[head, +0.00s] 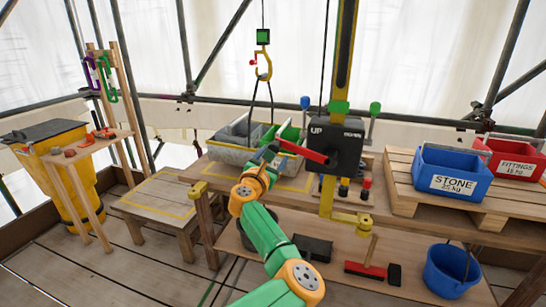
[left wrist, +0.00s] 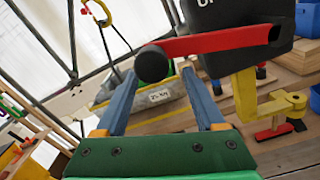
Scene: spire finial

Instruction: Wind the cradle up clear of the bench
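The winch (head: 335,148) is a dark box marked UP on a yellow post. Its red crank arm (head: 303,151) points left and ends in a black knob (left wrist: 152,63). My left gripper (head: 268,156) is at this knob; in the left wrist view its blue fingers (left wrist: 158,72) stand apart, with the knob at their tips and no clear grip on it. The grey cradle (head: 233,154) appears to rest on the bench (head: 400,229), hung by dark slings from a yellow hook (head: 264,68). My gripper partly hides the cradle's near right side. My right gripper is out of view.
A blue STONE bin (head: 453,177) and a red FITTINGS bin (head: 515,160) stand on a pallet at the right. A low table (head: 158,203), a tool stand (head: 88,147) and a yellow bin (head: 60,160) are at the left. A blue bucket (head: 450,272) is below the bench.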

